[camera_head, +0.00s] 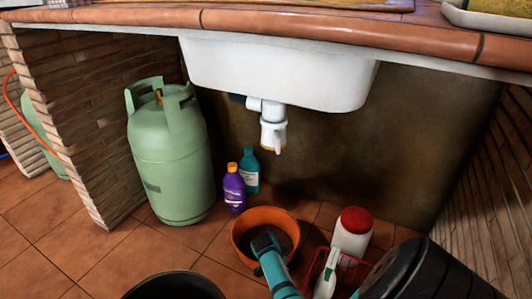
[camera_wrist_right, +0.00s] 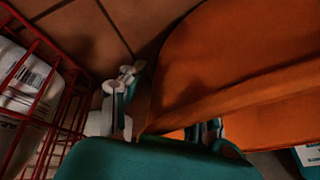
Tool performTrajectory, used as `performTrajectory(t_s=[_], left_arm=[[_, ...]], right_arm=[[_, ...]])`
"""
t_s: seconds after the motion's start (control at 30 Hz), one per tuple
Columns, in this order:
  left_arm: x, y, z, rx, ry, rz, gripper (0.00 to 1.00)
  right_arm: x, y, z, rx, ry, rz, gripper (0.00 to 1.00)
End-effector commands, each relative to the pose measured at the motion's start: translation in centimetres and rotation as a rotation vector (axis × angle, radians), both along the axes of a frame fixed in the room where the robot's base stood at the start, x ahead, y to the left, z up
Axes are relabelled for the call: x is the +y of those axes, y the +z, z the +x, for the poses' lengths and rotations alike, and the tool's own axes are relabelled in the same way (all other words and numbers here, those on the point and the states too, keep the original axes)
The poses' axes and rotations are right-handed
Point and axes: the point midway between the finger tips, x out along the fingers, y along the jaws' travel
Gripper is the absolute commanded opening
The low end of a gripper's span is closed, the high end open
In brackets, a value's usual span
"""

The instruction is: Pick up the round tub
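The round tub is an orange, wide, open tub (camera_head: 241,246) on the tiled floor below the sink. Its orange wall and rim (camera_wrist_right: 235,90) fill much of the right wrist view, very close. My right gripper (camera_wrist_right: 165,103), teal with pale finger parts, reaches over the tub. Its fingers are apart, one on the outer side near the tub's edge and the other partly hidden by the orange wall. I cannot tell whether they touch it. My left gripper is not in view.
A red wire basket (camera_head: 318,262) with white bottles, one red-capped (camera_head: 356,220), stands close right of the tub. Purple (camera_head: 234,190) and teal (camera_head: 250,172) bottles stand behind it. A green gas cylinder (camera_head: 170,155) is at left. The sink (camera_head: 280,72) hangs above.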

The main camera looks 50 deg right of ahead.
Motion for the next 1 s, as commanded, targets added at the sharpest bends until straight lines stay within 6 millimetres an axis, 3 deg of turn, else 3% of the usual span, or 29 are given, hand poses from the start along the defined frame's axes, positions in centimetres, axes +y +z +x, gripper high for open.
performTrajectory(t_s=[0.17,0.4,1.0], left_arm=[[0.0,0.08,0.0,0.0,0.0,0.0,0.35],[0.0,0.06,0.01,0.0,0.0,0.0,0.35],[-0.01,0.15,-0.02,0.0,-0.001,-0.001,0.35]], right_arm=[[-0.01,0.09,0.02,0.0,0.0,0.0,0.31],[0.0,0.09,0.01,0.0,0.0,0.0,0.01],[-0.05,0.27,0.08,-0.002,0.0,-0.001,0.0]])
